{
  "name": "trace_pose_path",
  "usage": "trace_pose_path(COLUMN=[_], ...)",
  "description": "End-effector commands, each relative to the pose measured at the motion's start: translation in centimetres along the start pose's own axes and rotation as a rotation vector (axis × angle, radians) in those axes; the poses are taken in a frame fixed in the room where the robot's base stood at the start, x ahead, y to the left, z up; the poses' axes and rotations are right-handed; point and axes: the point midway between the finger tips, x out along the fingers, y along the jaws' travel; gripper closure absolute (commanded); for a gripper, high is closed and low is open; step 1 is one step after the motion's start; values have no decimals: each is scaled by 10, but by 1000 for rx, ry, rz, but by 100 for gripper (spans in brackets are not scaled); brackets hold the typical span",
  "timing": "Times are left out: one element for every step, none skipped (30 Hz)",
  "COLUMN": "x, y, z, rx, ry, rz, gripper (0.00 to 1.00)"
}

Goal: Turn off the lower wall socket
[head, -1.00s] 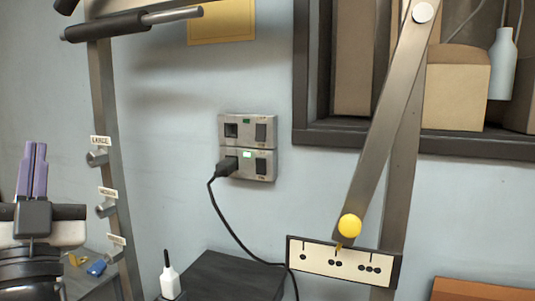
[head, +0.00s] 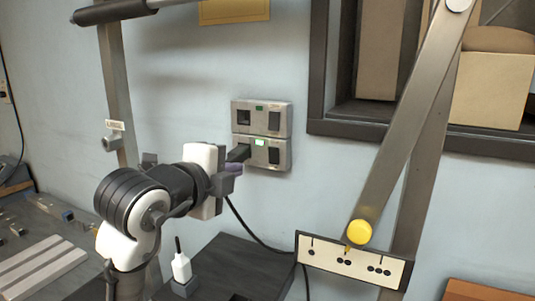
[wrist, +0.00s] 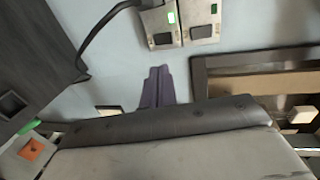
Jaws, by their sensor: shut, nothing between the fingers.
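The lower wall socket (head: 262,151) is a grey plate on the wall with a dark rocker switch (head: 274,155) on its right and a lit, pale green indicator. A black plug (head: 239,153) sits in its left side, partly behind my gripper. In the wrist view the lower socket (wrist: 161,27) is the left plate at the top. My gripper (head: 237,169) is just left of and in front of the socket, near the plug. Its purple fingers (wrist: 158,70) are together and empty, pointing toward the wall. I cannot tell whether they touch anything.
The upper socket (head: 262,117) sits directly above, with a dark switch and a darker green light. A black cable (head: 250,232) hangs from the plug. A yellow-knobbed lever (head: 360,232) and a shelf (head: 420,137) are to the right. A dark box (head: 235,265) stands below.

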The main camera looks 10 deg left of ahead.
Motion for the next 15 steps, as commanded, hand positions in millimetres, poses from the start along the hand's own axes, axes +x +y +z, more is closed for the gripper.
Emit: trace_pose_path(x=[0, 0, 1, 1, 3, 5, 8, 12, 17, 22, 28, 36, 42, 49, 58], y=[0, 0, 0, 0, -1, -1, -1, -2, -2, -2, -2, -3, -3, -3, -4], z=[0, 0, 0, 0, 0, 0, 0, 0, 0, 0, -1, 0, 0, 0, 0], rx=[-1, -1, -1, -2, -2, -3, -4, -5, -5, -5, -4, -4, -5, -6, -6], ry=[0, 0, 0, 0, 0, 1, 1, 2, 2, 3, 3, 3, 4, 2, 3], rz=[-1, -1, -1, -1, -1, -1, -1, 0, 0, 0, 0, 0, 0, 1, 1], gripper=[100, 100, 100, 100, 100, 100, 100, 100, 100, 100, 100, 100, 100, 100, 100])
